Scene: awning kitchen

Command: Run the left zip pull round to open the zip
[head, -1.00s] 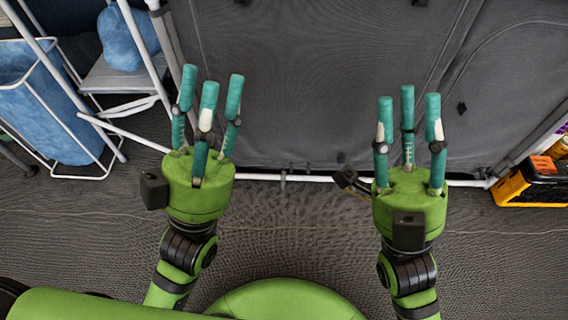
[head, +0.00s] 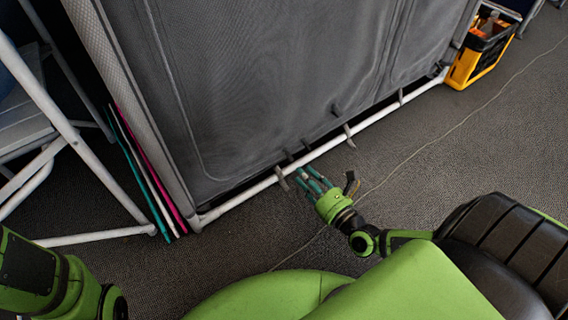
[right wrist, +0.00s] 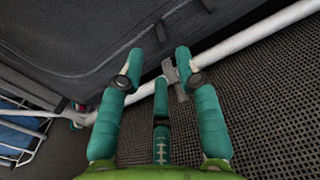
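The dark grey fabric front (head: 270,80) of the kitchen unit fills the middle of the head view. A curved seam runs down its left side. Small dark tabs (head: 289,155) show at its lower edge; I cannot tell which is the left zip pull. My right gripper (head: 303,174) is low at the foot of the panel, beside the white bottom tube. In the right wrist view, its teal fingers (right wrist: 158,56) are spread, with a grey strap (right wrist: 176,80) on the tube by the right fingertip. No grip shows. My left gripper is out of view.
The white bottom tube (head: 240,193) runs along the panel's foot. A white folding frame (head: 80,140) and thin coloured boards (head: 150,178) stand at left. A yellow-and-black crate (head: 478,55) is at the far right. Dark carpet (head: 440,150) lies clear at right, crossed by a thin line.

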